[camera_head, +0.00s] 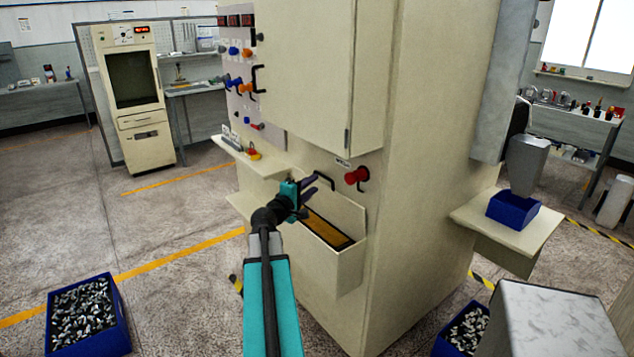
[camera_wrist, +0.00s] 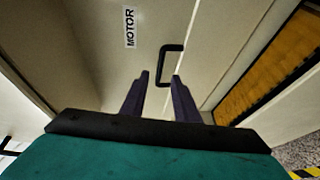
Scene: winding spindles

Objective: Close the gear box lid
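The gear box (camera_head: 348,262) is a cream open-topped bin low on the machine, with an orange-yellow interior (camera_head: 326,228). That interior also shows at right in the wrist view (camera_wrist: 262,80). The lid (camera_head: 345,208) appears to be the upright cream panel behind the opening, raised. Its black bar handle (camera_head: 327,180) also shows in the wrist view (camera_wrist: 163,64), just beyond the fingertips. I cannot tell whether a fingertip touches the handle.
A red knob (camera_head: 356,176) sticks out right of the handle. A small shelf (camera_head: 250,158) juts out at upper left. A side shelf (camera_head: 510,222) holds a blue bin (camera_head: 513,211). A blue crate of metal parts (camera_head: 88,318) stands on the floor at left, with open floor around it.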

